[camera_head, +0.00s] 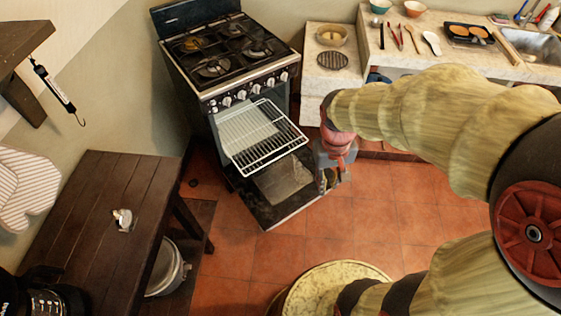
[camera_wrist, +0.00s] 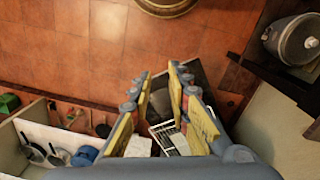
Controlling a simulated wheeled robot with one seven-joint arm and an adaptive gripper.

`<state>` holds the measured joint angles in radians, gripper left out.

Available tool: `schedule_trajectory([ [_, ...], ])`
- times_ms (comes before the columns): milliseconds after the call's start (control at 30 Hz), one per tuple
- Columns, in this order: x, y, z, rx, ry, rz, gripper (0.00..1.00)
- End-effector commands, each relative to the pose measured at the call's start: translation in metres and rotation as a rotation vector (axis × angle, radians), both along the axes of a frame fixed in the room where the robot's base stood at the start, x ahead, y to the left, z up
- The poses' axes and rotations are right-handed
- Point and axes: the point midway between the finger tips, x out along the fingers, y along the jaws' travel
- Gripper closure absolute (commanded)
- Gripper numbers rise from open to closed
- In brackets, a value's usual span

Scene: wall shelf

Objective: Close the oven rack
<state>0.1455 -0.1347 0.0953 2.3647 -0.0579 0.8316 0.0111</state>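The wire oven rack (camera_head: 262,133) is pulled out of the oven (camera_head: 225,60) and sticks out over the lowered oven door (camera_head: 280,192). My gripper (camera_head: 328,180) is low, near the right edge of the open door and to the right of the rack, apart from the rack. In the wrist view, my gripper (camera_wrist: 160,76) has its two yellow-padded fingers apart with nothing between the tips. Part of the rack (camera_wrist: 172,138) shows between and behind the fingers, partly hidden by them. Part of the dark door (camera_wrist: 203,80) shows beyond the right finger.
A dark wooden table (camera_head: 110,205) stands at the left, with a pot (camera_head: 172,268) below it. A counter (camera_head: 440,50) with utensils and a sink is at the back right. A round stool (camera_head: 335,290) is in front. The tiled floor (camera_head: 375,215) between is clear.

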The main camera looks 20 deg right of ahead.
Motion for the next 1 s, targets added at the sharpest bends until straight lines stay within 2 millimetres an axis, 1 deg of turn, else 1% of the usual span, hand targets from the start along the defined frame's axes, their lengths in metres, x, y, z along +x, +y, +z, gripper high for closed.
schedule_trajectory([
  [33,0.007,-0.007,-0.015,-0.003,0.027,-0.01,0.86],
  [167,0.028,-0.024,-0.053,-0.016,0.065,-0.042,0.94],
  [267,0.044,-0.037,-0.086,-0.026,0.08,-0.074,0.99],
  [467,0.073,-0.062,-0.161,-0.042,0.084,-0.146,1.0],
  [500,0.079,-0.067,-0.177,-0.043,0.081,-0.162,1.0],
  [567,0.086,-0.073,-0.203,-0.045,0.072,-0.187,1.0],
  [600,0.091,-0.077,-0.22,-0.044,0.064,-0.206,1.0],
  [667,0.099,-0.082,-0.246,-0.042,0.048,-0.234,1.0],
  [700,0.102,-0.084,-0.265,-0.039,0.039,-0.255,1.0],
  [767,0.109,-0.088,-0.292,-0.032,0.018,-0.286,1.0],
  [800,0.113,-0.09,-0.311,-0.026,0.002,-0.309,1.0],
  [867,0.118,-0.091,-0.339,-0.013,-0.025,-0.346,1.0],
  [900,0.123,-0.091,-0.358,0.0,-0.047,-0.37,1.0],
  [967,0.128,-0.091,-0.386,0.02,-0.081,-0.413,1.0],
  [1000,0.133,-0.089,-0.403,0.038,-0.106,-0.443,1.0],
])
